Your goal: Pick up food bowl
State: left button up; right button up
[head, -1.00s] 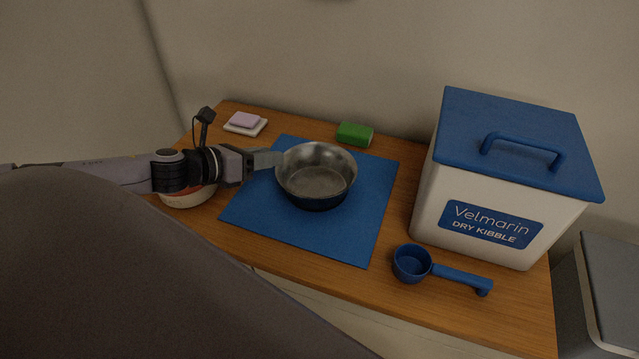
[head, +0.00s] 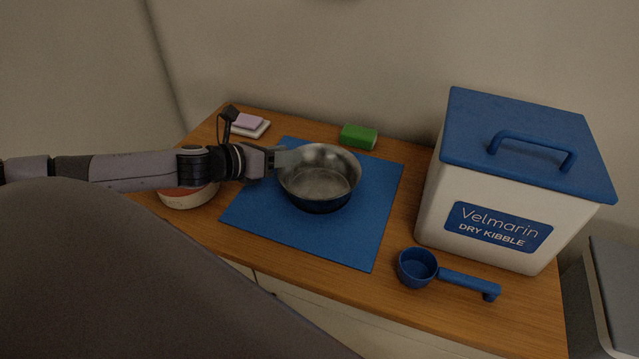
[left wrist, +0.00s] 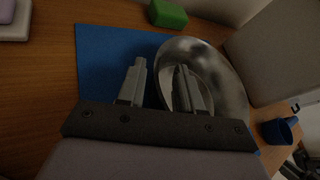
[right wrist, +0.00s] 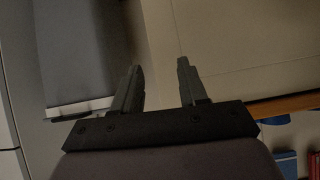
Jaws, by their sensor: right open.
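The food bowl (head: 320,188) is a shiny metal bowl, upright on a blue mat (head: 345,250). In the left wrist view the bowl (left wrist: 225,85) lies to the right of centre. My left gripper (head: 284,157) is at the bowl's left rim. In the left wrist view my left gripper (left wrist: 161,66) has its fingers apart, one over the mat outside the bowl and one over the bowl's inside, with the rim between them. Whether either finger touches the rim is unclear. My right gripper (right wrist: 160,65) is open and empty, away from the bowl.
A white kibble bin (head: 430,205) with a blue lid stands right on the wooden table (head: 350,285). A blue scoop (head: 418,267) lies before it. A green block (head: 358,137) sits behind the mat. A pale dish (head: 186,199) is under my left arm.

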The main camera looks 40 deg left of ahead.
pick_arm(q)
jog(key=shift+x, duration=0.95)
grip_shut()
